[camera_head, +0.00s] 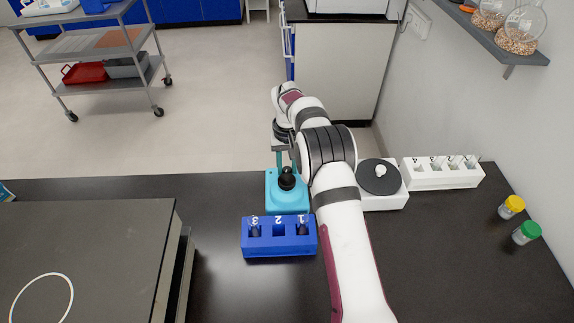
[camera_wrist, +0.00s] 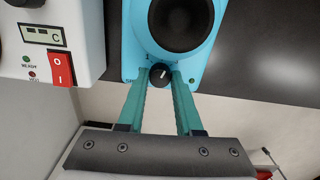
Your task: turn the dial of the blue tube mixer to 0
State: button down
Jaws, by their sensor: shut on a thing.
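The blue tube mixer (camera_head: 287,199) stands on the black bench, with a black round cup on top. In the wrist view the light-blue mixer (camera_wrist: 205,68) fills the top centre, with its black cup above and a small black dial (camera_wrist: 160,75) with a white pointer mark on its front. The mark points up and slightly right; the scale numbers are too small or covered to read. My gripper (camera_wrist: 160,79) has its two teal fingers on either side of the dial, shut on it. In the head view my gripper (camera_head: 285,163) is at the mixer's far side.
A blue tube rack (camera_head: 279,247) stands just in front of the mixer. A white device with a dark round plate (camera_head: 379,177) stands to the right; a white tube rack (camera_head: 442,181) is beyond it. In the wrist view, a white device with a red switch (camera_wrist: 61,68) is close on the left.

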aim_at(287, 169)
jog(key=n, duration=0.5)
jog(key=shift+n, duration=0.3)
dwell(0.4)
jog(key=c, duration=0.6)
grip_release()
jog(key=shift+o, duration=0.2)
notch_tip(287, 169, up, 16)
jog(key=shift+f, duration=0.1)
